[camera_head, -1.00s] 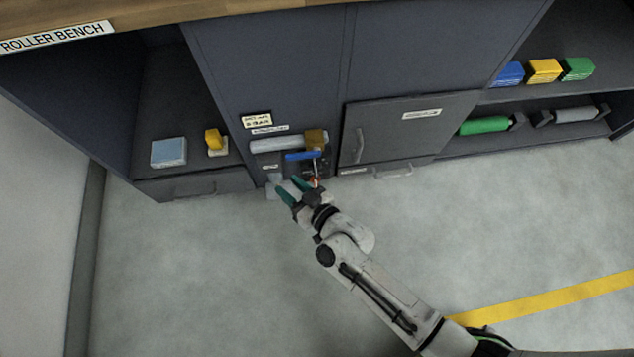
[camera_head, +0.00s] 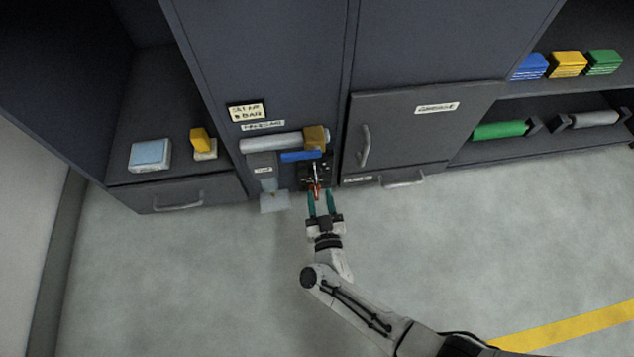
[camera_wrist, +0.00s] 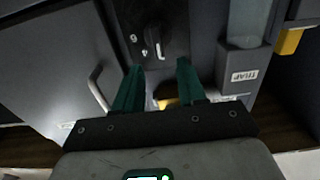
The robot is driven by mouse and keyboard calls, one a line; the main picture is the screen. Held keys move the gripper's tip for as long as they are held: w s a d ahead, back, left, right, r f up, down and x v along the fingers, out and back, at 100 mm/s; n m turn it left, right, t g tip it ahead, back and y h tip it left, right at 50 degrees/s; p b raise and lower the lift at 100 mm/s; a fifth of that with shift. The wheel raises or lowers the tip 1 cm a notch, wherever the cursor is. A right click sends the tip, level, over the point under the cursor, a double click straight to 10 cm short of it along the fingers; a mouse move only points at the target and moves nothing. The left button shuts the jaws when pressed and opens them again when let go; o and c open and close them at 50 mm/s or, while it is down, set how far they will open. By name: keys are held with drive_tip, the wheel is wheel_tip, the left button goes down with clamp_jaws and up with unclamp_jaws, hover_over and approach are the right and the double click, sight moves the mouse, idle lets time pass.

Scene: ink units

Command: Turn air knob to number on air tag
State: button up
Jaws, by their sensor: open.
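The air knob (camera_wrist: 153,38) is a dark knob with a pale pointer on a black panel marked with white numerals. In the head view the black panel (camera_head: 314,172) sits low on the dark cabinet front, with a small red part (camera_head: 316,190) at its lower edge. A cream tag (camera_head: 248,111) above carries handwritten lines that seem to end in "BAR"; its number is too blurred to read surely. My gripper (camera_head: 320,200) is open and empty, just in front of and below the panel. In the wrist view its green fingers (camera_wrist: 160,68) stand apart, short of the knob.
A grey cylinder (camera_head: 270,142) with a yellow-brown block (camera_head: 317,137) and a blue bar (camera_head: 300,156) lie above the panel. A clear trap (camera_head: 273,201) hangs to its left. A door handle (camera_head: 364,146) protrudes at right. The floor in front is clear.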

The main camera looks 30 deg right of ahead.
sight(317, 180)
drive_tip(key=b+x, duration=0.1)
drive_tip(key=x, duration=0.4)
drive_tip(key=shift+w+d+b, duration=0.15)
drive_tip(key=shift+w+b, duration=0.15)
drive_tip(key=shift+b, duration=0.1)
clamp_jaws()
